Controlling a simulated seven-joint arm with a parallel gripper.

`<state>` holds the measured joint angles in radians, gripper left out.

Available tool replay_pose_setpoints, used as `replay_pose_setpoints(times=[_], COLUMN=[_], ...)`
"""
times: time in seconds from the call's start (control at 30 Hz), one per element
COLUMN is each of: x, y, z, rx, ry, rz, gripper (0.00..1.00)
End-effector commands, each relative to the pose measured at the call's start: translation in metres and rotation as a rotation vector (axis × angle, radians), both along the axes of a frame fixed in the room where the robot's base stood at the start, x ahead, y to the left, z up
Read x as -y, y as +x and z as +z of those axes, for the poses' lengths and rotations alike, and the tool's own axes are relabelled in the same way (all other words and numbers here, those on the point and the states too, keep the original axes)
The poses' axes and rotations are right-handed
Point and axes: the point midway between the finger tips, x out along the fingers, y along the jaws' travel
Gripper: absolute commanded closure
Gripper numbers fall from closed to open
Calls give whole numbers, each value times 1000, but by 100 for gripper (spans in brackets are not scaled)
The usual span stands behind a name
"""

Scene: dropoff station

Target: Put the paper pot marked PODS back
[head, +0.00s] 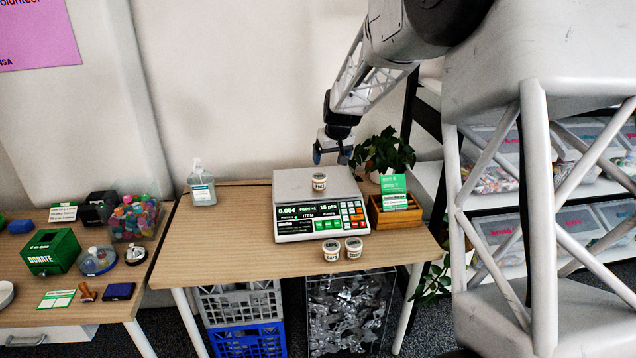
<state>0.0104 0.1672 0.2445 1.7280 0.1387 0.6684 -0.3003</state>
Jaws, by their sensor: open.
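A small white paper pot (319,182) with a dark label band stands upright on the pan of the weighing scale (290,186); its lettering is small but looks like PODS. Two similar pots stand side by side on the table in front of the scale: the left pot (331,250) seems to read CAPS, and I cannot read the right pot (354,248) surely. My gripper (332,158) is open and empty, pointing down above the back of the scale, apart from the pot on it.
A wooden box with a green card (394,208) stands right of the scale, with a potted plant (383,152) behind it. A sanitizer bottle (202,185) stands at left. The tabletop (215,235) left of the scale is clear.

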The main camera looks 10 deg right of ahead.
Motion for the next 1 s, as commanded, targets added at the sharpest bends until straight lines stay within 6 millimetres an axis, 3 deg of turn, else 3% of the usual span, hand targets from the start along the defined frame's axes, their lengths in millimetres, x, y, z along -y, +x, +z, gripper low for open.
replay_pose_setpoints(times=[0.3,0.6,0.8,1.0], x=[0,0,0,0], y=[78,141,164,170], z=[-56,-111,-135,-141], rx=[18,37,44,47], ry=[-1,-4,-6,-6], rz=[27,51,60,63], gripper=[10,10,10,10])
